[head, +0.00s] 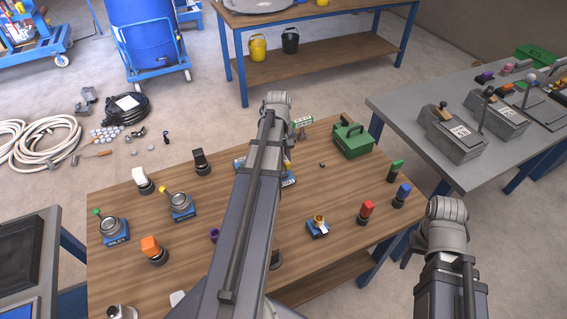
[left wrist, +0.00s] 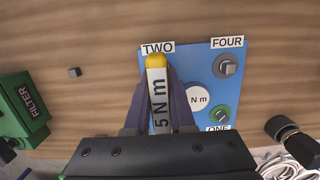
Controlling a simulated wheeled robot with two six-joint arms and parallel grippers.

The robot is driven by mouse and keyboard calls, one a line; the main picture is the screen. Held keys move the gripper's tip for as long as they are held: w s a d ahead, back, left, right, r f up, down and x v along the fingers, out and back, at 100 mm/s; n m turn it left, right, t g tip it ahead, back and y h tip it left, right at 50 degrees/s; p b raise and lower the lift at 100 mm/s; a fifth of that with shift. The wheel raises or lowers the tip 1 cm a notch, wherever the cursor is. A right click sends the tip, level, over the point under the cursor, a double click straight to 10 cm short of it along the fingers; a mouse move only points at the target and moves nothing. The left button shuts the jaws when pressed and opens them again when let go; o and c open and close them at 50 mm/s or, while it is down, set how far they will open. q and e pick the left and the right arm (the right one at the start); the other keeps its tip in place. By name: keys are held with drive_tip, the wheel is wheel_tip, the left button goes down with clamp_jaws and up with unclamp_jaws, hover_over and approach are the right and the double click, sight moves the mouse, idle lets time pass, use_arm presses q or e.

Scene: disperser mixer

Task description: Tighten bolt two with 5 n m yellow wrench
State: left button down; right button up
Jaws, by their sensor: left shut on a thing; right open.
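In the left wrist view, my left gripper (left wrist: 157,82) is shut on the 5 N m yellow wrench (left wrist: 158,108). The wrench has a yellow head and a white "5 N m" label. Its head lies just below the label TWO (left wrist: 158,47) on the blue bolt board (left wrist: 206,58). Bolt two is hidden, so I cannot tell if the head sits on it. Bolt four (left wrist: 224,66) and bolt one (left wrist: 221,113), ringed in green, are visible. In the head view, my left arm covers most of the board and the left gripper. My right gripper is not visible, only its arm.
A green FILTER case (head: 352,140) and a small dark cube (head: 322,165) are beside the board on the wooden table (head: 330,240). Red (head: 366,209), blue (head: 402,193) and orange (head: 151,246) knobs stand around. A grey side table (head: 400,101) is at the right.

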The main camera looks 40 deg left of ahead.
use_arm(q)
drive_tip(key=m, duration=0.4)
drive_tip(key=shift+s+g, duration=0.1)
drive_tip(key=shift+g, duration=0.2)
drive_tip(key=m+y, duration=0.1)
drive_tip(key=m, duration=0.4)
drive_tip(key=c, duration=0.7)
unclamp_jaws()
drive_tip(key=shift+a, duration=0.1)
clamp_jaws()
